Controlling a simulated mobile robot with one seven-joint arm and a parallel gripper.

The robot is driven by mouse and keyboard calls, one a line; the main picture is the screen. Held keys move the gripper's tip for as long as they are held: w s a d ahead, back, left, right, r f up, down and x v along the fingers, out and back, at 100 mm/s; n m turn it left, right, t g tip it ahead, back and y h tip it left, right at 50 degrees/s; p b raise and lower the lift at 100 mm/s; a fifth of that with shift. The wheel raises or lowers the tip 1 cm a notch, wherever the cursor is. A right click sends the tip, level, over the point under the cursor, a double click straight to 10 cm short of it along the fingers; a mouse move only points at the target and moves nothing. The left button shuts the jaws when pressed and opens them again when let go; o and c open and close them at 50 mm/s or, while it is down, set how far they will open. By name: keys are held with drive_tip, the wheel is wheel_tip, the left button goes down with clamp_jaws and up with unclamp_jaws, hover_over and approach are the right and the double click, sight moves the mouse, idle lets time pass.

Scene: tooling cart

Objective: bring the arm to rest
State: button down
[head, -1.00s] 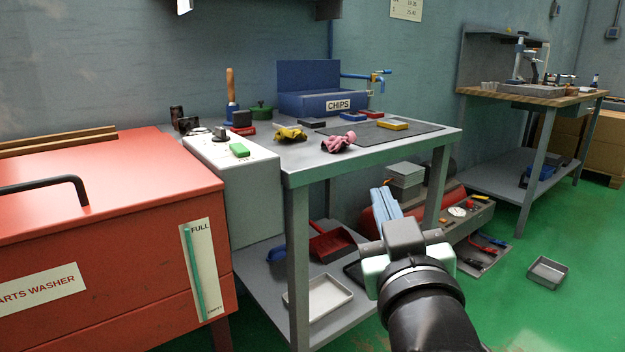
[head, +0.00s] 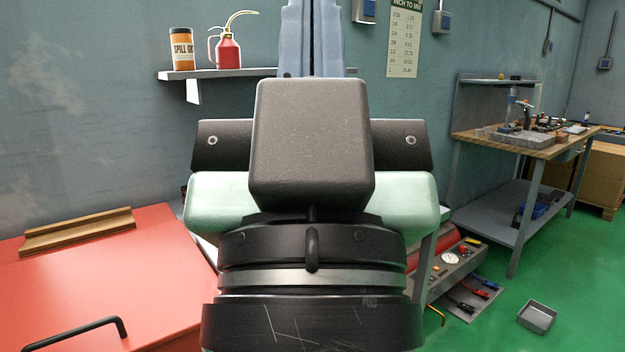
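My gripper (head: 312,20) is raised upright, close in front of the head camera, and fills the middle of the view. Its two pale blue fingers point up and lie side by side with only a thin dark line between them. The fingers look shut, and nothing shows between them. The top of the frame cuts off their tips. The dark wrist and the pale green gripper body hide most of the workbench behind.
The red parts washer (head: 110,270) stands at the left, with a wooden rail on it. A wall shelf (head: 225,73) holds an orange-labelled can (head: 182,50) and a red oil can (head: 228,50).

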wheel_tip(320, 180, up, 19)
drive_tip(key=p, duration=1.7)
drive_tip(key=shift+r, duration=0.2)
